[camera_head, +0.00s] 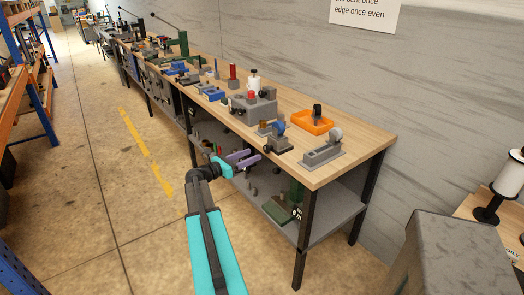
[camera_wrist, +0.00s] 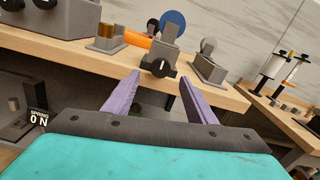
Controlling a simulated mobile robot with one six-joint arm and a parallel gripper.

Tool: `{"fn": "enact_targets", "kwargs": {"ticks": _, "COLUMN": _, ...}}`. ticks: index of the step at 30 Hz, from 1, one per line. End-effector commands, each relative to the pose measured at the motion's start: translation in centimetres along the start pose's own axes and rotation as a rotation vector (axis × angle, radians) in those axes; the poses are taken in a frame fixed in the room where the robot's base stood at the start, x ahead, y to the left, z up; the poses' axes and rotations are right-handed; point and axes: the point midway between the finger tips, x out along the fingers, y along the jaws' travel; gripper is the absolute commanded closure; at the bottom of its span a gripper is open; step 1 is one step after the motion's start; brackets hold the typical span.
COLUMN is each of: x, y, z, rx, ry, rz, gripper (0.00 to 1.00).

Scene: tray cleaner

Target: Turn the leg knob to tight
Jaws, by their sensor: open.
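A black round knob with a white mark (camera_wrist: 158,67) sits on the front of a small grey device (camera_wrist: 170,55) near the workbench's front edge. A blue disc (camera_wrist: 173,22) stands on top of that device. The same grey device shows in the head view (camera_head: 279,143). I see no label saying this is the leg knob. My gripper (camera_head: 245,159), with purple fingers, is open and empty, just off the bench front. In the wrist view my gripper (camera_wrist: 159,80) has a finger to each side below the knob, not touching it. Whether the knob stands at tight cannot be read.
The wooden workbench (camera_head: 350,140) carries an orange tray (camera_head: 313,122), a grey block with a wheel (camera_head: 322,152) and a larger grey machine (camera_head: 254,106). A lower shelf (camera_head: 335,210) holds more parts. The floor (camera_head: 90,200) to the left is clear.

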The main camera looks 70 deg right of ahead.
Motion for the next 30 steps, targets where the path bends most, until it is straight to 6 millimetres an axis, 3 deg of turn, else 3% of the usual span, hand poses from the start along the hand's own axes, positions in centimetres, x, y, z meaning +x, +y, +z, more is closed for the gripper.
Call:
{"fn": "enact_targets", "kwargs": {"ticks": 13, "x": 6.0, "y": 0.0, "z": 0.1, "rx": -0.001, "ry": 0.001, "rz": -0.002, "gripper": 0.49}}
{"fn": "enact_targets", "kwargs": {"ticks": 27, "x": 7.0, "y": -0.1, "z": -0.1, "rx": 0.0, "ry": 0.001, "rz": -0.001, "gripper": 0.49}}
{"fn": "enact_targets", "kwargs": {"ticks": 30, "x": 7.0, "y": -0.1, "z": -0.1, "rx": 0.0, "ry": 0.001, "rz": -0.001, "gripper": 0.62}}
